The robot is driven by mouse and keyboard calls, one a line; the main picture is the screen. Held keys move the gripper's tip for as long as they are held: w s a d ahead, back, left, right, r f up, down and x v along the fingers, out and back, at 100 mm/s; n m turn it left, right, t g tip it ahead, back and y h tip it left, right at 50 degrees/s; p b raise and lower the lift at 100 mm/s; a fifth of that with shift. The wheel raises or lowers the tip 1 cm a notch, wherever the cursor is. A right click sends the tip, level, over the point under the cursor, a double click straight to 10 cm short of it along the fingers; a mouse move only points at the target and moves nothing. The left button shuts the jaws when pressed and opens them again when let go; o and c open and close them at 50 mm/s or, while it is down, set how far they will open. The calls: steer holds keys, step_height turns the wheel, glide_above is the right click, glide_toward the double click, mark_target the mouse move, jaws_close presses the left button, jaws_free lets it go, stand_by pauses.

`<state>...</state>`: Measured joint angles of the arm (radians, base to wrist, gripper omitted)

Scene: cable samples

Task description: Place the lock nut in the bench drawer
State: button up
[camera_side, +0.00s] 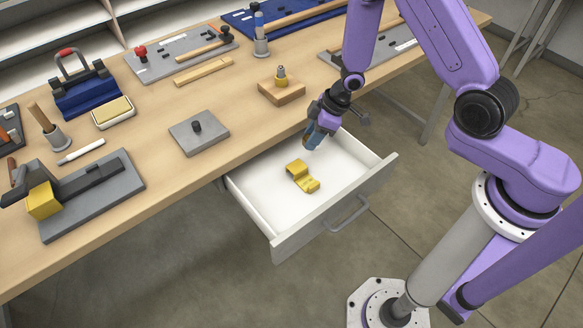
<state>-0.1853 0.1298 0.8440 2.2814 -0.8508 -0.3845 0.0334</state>
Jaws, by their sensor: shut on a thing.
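The bench drawer (261,202) is pulled open at the front of the bench, with a white inside and a grey front. My gripper (311,143) points down over the back part of the drawer, near the bench's front edge. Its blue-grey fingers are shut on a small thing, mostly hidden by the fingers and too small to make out. I cannot make out the lock nut for certain anywhere in view. A yellow bent bracket (299,174) lies on the drawer floor, in front of and below my gripper.
A wooden block (283,93) with a brass fitting stands on the bench behind my gripper. A grey plate (199,137) with a black knob lies to the left. A grey vise-like tool (95,187) is farther left. The drawer floor is free around the bracket.

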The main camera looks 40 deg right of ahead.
mark_target(311, 165)
steer(key=shift+s+d+f+n+g, duration=0.15)
steer(key=shift+d+f+n, duration=0.15)
steer(key=shift+f, duration=1.1)
steer(key=shift+s+d+f+n+g, duration=0.15)
steer(key=shift+f+n, duration=0.2)
steer(key=shift+f, duration=1.05)
steer(key=shift+s+d+f+n, duration=0.15)
steer(key=shift+d+f+n, duration=0.15)
steer(key=shift+f, duration=1.1)
steer(key=shift+f, duration=0.1)
steer(key=o, duration=1.2)
steer(key=shift+c, duration=0.2)
